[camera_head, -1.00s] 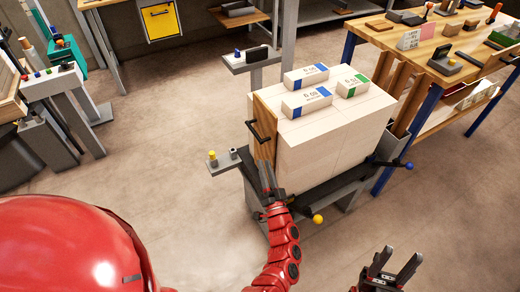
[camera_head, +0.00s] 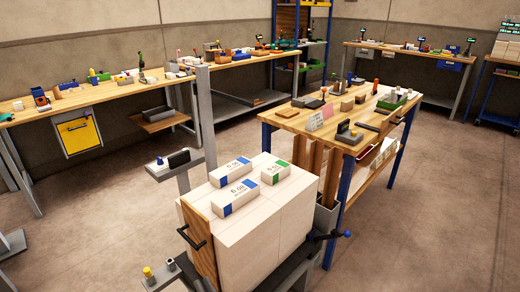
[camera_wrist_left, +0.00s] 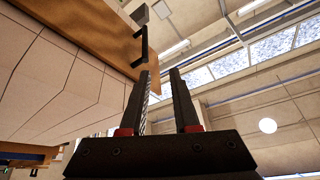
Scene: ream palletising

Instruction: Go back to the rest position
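In the wrist view my left gripper (camera_wrist_left: 160,76) is open, with an empty gap between its two dark fingers. Its left fingertip is close to the black handle (camera_wrist_left: 141,46) on the wooden end panel (camera_wrist_left: 112,38); I cannot tell if they touch. In the head view this panel (camera_head: 201,236) and handle (camera_head: 191,240) show at lower centre. Any part of my left gripper there is too cut off at the bottom edge to read clearly. My right gripper is out of view.
A pale block stack (camera_head: 268,222) carries two blue-banded reams (camera_head: 232,174) (camera_head: 237,197) and one green-banded ream (camera_head: 275,173). A blue-legged workbench (camera_head: 300,122) stands behind right. Benches line the walls. Floor (camera_head: 430,220) at right is open.

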